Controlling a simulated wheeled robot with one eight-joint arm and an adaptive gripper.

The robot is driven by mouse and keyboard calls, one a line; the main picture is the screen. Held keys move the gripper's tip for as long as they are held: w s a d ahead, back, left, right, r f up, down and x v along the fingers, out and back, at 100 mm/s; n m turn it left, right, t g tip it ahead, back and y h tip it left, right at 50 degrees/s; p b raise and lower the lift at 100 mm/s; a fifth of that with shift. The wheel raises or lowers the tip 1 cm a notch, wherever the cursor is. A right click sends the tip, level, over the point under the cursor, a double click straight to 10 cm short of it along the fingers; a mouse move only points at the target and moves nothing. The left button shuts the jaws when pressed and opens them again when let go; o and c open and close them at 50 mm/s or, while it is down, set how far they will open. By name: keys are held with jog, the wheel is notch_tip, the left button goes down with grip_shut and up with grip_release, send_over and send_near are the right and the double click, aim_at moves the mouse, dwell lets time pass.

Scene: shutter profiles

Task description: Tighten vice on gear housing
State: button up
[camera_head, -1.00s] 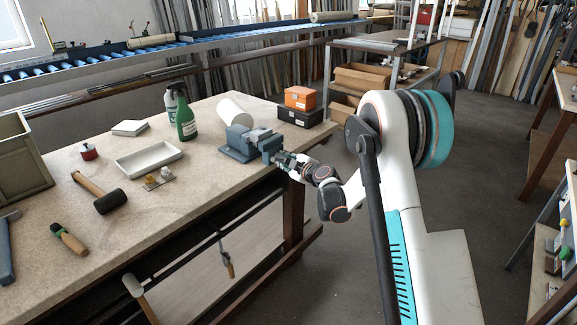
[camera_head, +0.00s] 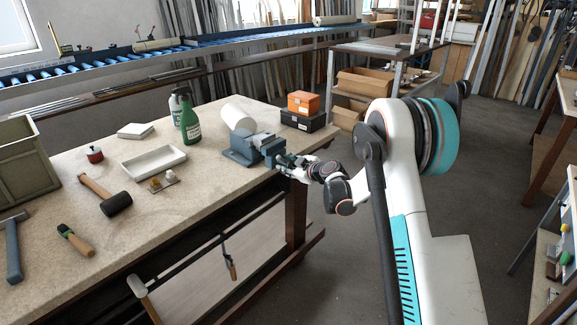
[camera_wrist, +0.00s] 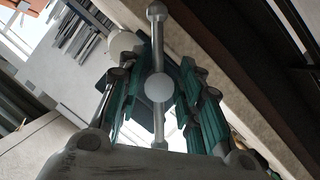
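The blue-grey vice (camera_head: 243,148) is mounted at the right front edge of the workbench (camera_head: 150,215). A pale cylindrical part, likely the gear housing (camera_head: 238,117), lies at the vice's far side; its contact with the jaws is hidden. My gripper (camera_head: 284,162) is at the front of the vice, by its screw end. In the wrist view, the vice's handle bar (camera_wrist: 157,40), with ball ends and a round hub, runs nearly upright between the teal fingers of my gripper (camera_wrist: 162,95). The fingers stand apart on either side, with gaps visible beside the hub.
An orange box (camera_head: 303,102) on a black box (camera_head: 303,121) stands behind the vice. A green spray bottle (camera_head: 190,122), white tray (camera_head: 153,160), mallet (camera_head: 115,202) and other tools lie to the left. The floor right of the bench is clear around my arm.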

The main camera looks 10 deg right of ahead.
dwell(0.3)
jog(key=v, duration=1.2)
